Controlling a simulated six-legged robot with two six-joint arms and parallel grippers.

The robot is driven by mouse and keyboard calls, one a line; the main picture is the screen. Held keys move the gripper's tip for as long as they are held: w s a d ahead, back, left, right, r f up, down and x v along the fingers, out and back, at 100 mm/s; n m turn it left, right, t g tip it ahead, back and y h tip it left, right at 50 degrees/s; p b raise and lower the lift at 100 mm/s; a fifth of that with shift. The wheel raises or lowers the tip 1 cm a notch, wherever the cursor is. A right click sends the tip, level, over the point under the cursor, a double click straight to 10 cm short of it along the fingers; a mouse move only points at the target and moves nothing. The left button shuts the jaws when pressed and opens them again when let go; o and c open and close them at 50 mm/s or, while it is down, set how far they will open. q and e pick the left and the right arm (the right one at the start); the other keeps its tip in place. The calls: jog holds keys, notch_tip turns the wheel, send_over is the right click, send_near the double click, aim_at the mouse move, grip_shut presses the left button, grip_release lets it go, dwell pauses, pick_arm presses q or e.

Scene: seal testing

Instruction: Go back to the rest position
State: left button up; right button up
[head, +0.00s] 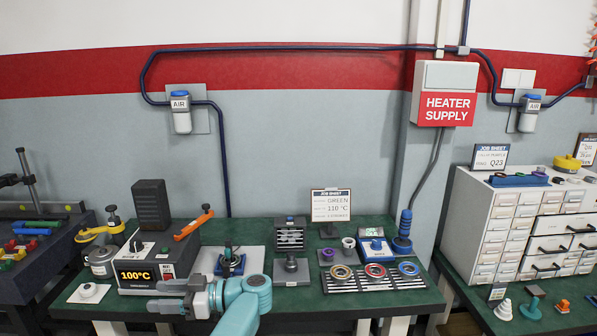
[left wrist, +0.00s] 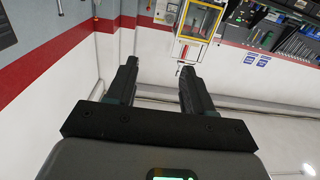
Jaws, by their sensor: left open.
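My left gripper (head: 165,296) is at the front left of the green workbench (head: 115,312) in the head view, in front of the heater box that reads 100°C (head: 150,270). Its fingers point left. In the left wrist view the two fingers of my left gripper (left wrist: 157,88) stand apart with nothing between them. Beyond them are a white wall and, farther off, a yellow-framed cabinet (left wrist: 197,22). My right gripper is not in view.
The bench holds a job sheet (head: 331,205), a slotted rack (head: 345,278) with coloured rings, and a blue-handled tool (head: 403,230). A white drawer cabinet (head: 500,220) stands on the right. A dark bench (head: 30,285) with coloured parts is at the left.

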pick_arm(q)
jog(key=w+a+f+m+t, duration=0.3)
jog(key=a+f+m+t, duration=0.3)
jog(key=a+m+t, duration=0.25)
jog(key=s+d+f+m+t+h, duration=0.2)
jog(key=d+f+m+h, duration=0.3)
jog(key=f, duration=0.4)
jog(key=s+d+f+m+t+h, duration=0.2)
jog(key=s+d+f+m+h, duration=0.15)
jog(key=f+h, duration=0.35)
jog(key=s+d+f+m+g+h, duration=0.1)
jog(key=s+d+f+g+h, duration=0.15)
jog(key=s+d+f, duration=0.35)
jog(key=s+d+f+m+g+h, duration=0.1)
jog(key=s+d+f+h, duration=0.25)
jog(key=s, duration=0.35)
jog(key=s+d+f+n+g+h, duration=0.1)
jog(key=s+d+g+h, duration=0.1)
jog(key=s, duration=0.7)
jog(key=s+d+f+n+g+h, duration=0.1)
jog(key=s+d+g, duration=0.4)
jog(key=s, duration=0.5)
jog(key=shift+d+f+h, duration=0.2)
jog(key=shift+d+h, duration=0.3)
jog(key=shift+d, duration=0.1)
